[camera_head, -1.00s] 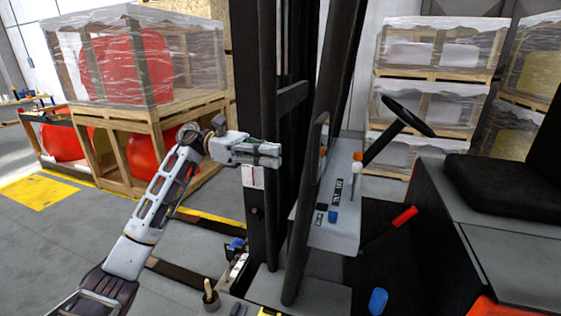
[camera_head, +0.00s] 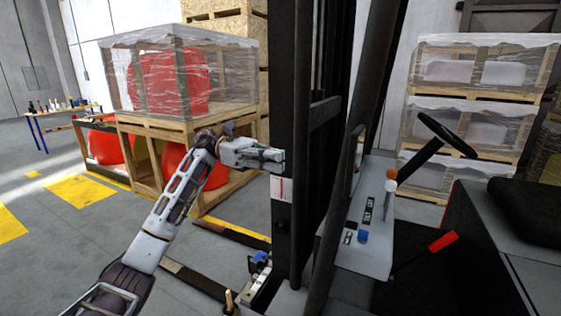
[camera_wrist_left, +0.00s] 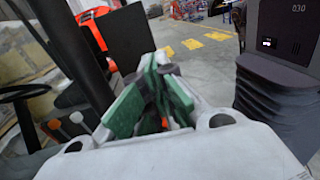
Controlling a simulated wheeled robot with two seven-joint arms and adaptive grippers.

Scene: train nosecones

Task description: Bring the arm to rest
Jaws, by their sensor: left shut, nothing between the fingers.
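My left arm (camera_head: 178,200) comes in from the lower left and reaches up and to the right. My left gripper (camera_head: 280,158) is shut and empty. In the head view it is in front of the forklift's dark mast (camera_head: 296,100), just above a white label (camera_head: 281,189); I cannot tell whether it touches the mast. In the left wrist view the green-padded fingers (camera_wrist_left: 150,95) come together at their tips. My right gripper does not show.
The forklift's control panel (camera_head: 362,225), steering wheel (camera_head: 446,134) and seat (camera_head: 530,210) are at the right. Wrapped crates with red nosecones (camera_head: 168,80) stand behind the arm. Stacked pallets (camera_head: 470,120) stand at the back right. A table (camera_head: 65,112) is far left. Open grey floor lies at the left.

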